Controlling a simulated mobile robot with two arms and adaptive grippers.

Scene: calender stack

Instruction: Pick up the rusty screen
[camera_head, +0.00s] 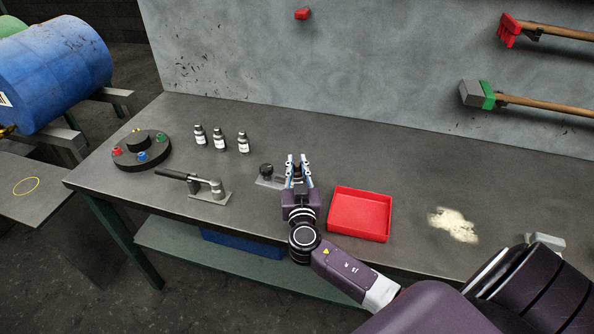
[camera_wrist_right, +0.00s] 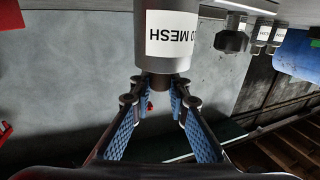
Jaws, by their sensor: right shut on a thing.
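My right gripper (camera_head: 298,160) is over the bench, just right of a black knob on a small plate, and it is shut. In the right wrist view the gripper (camera_wrist_right: 158,88) has its blue-padded fingers closed around a dark brownish stub (camera_wrist_right: 158,80). The stub adjoins a grey cylinder (camera_wrist_right: 207,60) with a white label on which "MESH" reads upside down. I cannot tell whether this is the rusty screen; its shape is mostly hidden in the head view. My left gripper is not in view.
A red tray (camera_head: 360,239) lies right of the gripper. The black knob (camera_head: 266,170), a lever fixture (camera_head: 216,189), several small bottles (camera_head: 219,140) and a round dark carousel (camera_head: 128,160) stand left. A pale powder patch (camera_head: 453,225) is right. The grey wall (camera_head: 370,80) rises behind.

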